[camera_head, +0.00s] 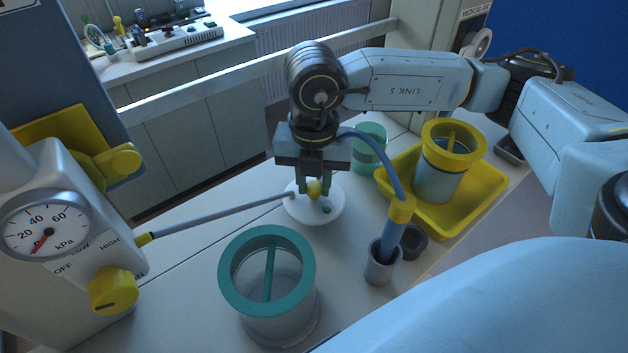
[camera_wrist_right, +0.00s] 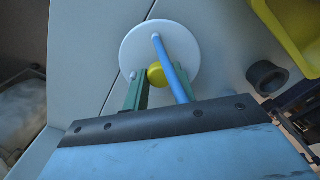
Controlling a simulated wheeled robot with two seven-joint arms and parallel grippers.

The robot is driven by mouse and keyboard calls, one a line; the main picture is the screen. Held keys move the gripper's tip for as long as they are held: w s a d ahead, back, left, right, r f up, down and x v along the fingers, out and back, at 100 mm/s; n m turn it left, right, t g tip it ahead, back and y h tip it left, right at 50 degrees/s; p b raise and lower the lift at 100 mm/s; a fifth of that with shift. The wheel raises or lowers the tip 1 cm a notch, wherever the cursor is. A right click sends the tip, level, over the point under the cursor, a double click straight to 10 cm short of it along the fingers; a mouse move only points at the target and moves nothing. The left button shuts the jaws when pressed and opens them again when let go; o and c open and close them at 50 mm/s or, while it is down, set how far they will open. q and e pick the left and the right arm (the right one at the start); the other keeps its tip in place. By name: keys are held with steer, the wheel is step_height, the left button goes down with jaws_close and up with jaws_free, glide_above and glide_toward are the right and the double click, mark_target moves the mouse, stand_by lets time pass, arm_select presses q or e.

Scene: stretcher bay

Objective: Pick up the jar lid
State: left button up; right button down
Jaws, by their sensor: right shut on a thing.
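The jar lid (camera_head: 303,214) is a white disc with a yellow knob in the middle of the head view. It also shows in the right wrist view (camera_wrist_right: 138,45). My right gripper (camera_head: 314,187) points down over it, its green fingers closed on the yellow knob. In the right wrist view the fingers (camera_wrist_right: 155,82) reach the knob from both sides. I cannot tell whether the lid touches the worktop. My left gripper is in neither view.
A jar with a teal rim (camera_head: 268,313) stands in front of the lid. A yellow tray (camera_head: 480,205) holding a yellow-rimmed jar (camera_head: 440,180) is at right. A grey cup (camera_head: 381,268) holds a blue wand. A gauge unit (camera_head: 45,225) stands left, its hose reaching the lid.

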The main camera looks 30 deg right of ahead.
steer(key=shift+r+p, duration=0.65)
steer(key=shift+r, duration=0.65)
